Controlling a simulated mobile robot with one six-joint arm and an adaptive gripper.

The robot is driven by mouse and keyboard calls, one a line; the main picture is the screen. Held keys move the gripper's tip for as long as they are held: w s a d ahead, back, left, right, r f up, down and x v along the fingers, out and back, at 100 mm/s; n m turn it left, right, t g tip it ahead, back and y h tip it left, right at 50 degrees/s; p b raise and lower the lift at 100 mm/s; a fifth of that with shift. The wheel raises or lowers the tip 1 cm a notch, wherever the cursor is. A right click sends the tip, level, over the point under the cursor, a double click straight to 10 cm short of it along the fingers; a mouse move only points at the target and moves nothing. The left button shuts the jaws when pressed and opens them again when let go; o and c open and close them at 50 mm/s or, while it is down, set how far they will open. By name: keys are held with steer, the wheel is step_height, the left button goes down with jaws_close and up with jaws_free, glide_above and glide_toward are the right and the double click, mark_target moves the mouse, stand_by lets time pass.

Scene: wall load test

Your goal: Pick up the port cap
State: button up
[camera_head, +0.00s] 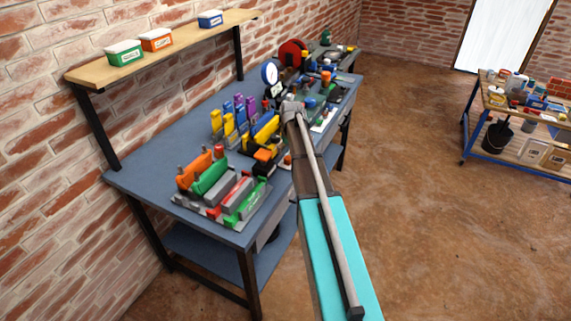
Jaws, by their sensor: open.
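My arm reaches from the bottom of the picture toward the blue-grey workbench (150,185). At its far end, the grey tip with my gripper (291,108) is over or beside the bench's right part, small in view. I see nothing held in it, and its fingers are hard to make out. I cannot tell for certain which small part is the port cap. A small red-topped piece (219,151) stands among the coloured parts on the bench. My arm hides some of the bench behind it.
Orange, green and red blocks (212,177) stand in a grey rack at the near end. Yellow, blue and purple pieces (238,112), a round gauge (270,73) and a red reel (292,53) crowd further back. A shelf (160,50) overhangs the left.

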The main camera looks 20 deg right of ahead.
mark_target(288, 158)
steer(key=shift+w+f+b, duration=0.2)
steer(key=shift+f+b, duration=1.45)
steer(key=shift+f, duration=0.35)
steer(key=c, duration=0.9)
